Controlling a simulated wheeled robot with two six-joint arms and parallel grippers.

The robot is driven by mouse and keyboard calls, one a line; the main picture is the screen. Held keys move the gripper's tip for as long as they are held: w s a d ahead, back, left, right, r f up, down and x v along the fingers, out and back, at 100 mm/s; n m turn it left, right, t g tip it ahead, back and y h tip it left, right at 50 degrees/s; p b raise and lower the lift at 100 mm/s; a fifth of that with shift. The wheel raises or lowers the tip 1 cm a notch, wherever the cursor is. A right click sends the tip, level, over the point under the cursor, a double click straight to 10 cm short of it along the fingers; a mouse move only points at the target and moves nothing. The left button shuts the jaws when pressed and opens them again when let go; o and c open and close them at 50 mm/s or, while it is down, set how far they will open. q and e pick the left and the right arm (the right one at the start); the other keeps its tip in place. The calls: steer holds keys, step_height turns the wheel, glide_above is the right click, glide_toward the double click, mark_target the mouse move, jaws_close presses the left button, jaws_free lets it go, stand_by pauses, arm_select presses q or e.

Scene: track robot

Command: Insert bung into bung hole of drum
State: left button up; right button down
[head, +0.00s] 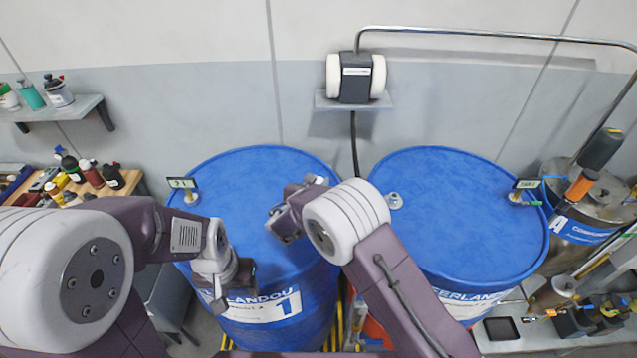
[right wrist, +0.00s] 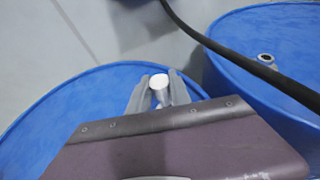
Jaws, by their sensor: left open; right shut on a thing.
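A blue drum (head: 255,185) labelled 1 stands at centre left; its top also shows in the right wrist view (right wrist: 60,110). My right gripper (head: 308,184) is over the back right part of this drum's top. It is shut on a small white-topped bung (right wrist: 159,82), which shows between the fingers (right wrist: 158,92) in the right wrist view; a white bit of it shows in the head view (head: 319,180). I cannot see a bung hole on this drum or tell whether the bung touches the lid. My left gripper (head: 218,292) is open and empty by the drum's front left side.
A second blue drum (head: 455,215) stands to the right, with a metal fitting (head: 394,200) and a tagged fitting (head: 518,192). A tagged fitting (head: 186,193) stands on the left drum. A black hose (right wrist: 240,60) hangs behind, below a wall shelf (head: 352,102).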

steer(key=shift+a, duration=0.1)
stand_by(0.3)
steer(key=shift+b, duration=0.4)
stand_by(0.8)
steer(key=shift+f+b, duration=0.15)
steer(key=shift+b, duration=0.25)
steer(key=shift+f+b, duration=0.3)
steer(key=shift+b, duration=0.05)
steer(key=shift+f+b, duration=1.45)
